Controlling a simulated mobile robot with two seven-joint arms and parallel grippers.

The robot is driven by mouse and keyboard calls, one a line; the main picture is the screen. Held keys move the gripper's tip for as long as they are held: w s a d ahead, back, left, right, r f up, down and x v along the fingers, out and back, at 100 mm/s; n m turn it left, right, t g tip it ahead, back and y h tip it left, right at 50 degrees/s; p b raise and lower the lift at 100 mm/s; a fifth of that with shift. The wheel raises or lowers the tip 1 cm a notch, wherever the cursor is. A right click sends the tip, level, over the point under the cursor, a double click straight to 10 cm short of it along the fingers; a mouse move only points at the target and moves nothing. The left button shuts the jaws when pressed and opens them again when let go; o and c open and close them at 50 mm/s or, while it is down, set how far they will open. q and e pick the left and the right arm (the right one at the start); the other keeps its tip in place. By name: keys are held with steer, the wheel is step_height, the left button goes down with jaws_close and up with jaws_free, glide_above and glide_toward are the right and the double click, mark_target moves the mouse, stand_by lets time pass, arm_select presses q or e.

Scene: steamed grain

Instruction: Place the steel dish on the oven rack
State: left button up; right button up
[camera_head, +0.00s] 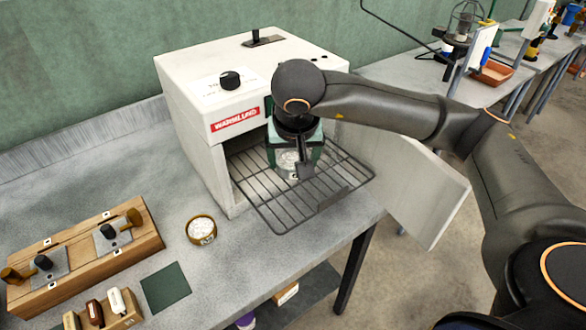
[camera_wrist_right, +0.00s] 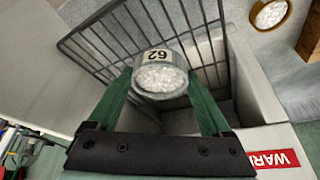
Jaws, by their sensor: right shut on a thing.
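The steel dish (camera_head: 287,162) is a small round metal cup of white grains with a numbered label. It shows in the right wrist view (camera_wrist_right: 158,94) between the green fingers of my right gripper (camera_wrist_right: 160,84). My right gripper (camera_head: 296,160) is shut on the dish and points down over the oven rack. The wire oven rack (camera_head: 280,213) is slid out of the white oven (camera_head: 190,100), whose door stands open. The dish is over the inner part of the rack; I cannot tell whether it touches the wires. My left gripper is not in view.
A brown-rimmed bowl of white grains (camera_head: 201,229) stands on the bench left of the rack. The open oven door (camera_head: 430,195) juts out at the right.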

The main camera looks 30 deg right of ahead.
mark_target(293, 167)
steer(key=shift+w+d+f, duration=0.25)
steer(key=shift+w+f, duration=0.2)
steer(key=shift+f, duration=0.15)
steer(key=p+x, duration=0.1)
steer(key=x, duration=0.2)
steer(key=shift+s+a+f, duration=0.1)
steer(key=shift+s+f, duration=0.05)
steer(key=shift+f, duration=0.45)
steer(key=shift+f, duration=0.1)
steer(key=shift+f+b, duration=0.15)
steer(key=shift+b, duration=0.15)
steer(key=o, duration=1.2)
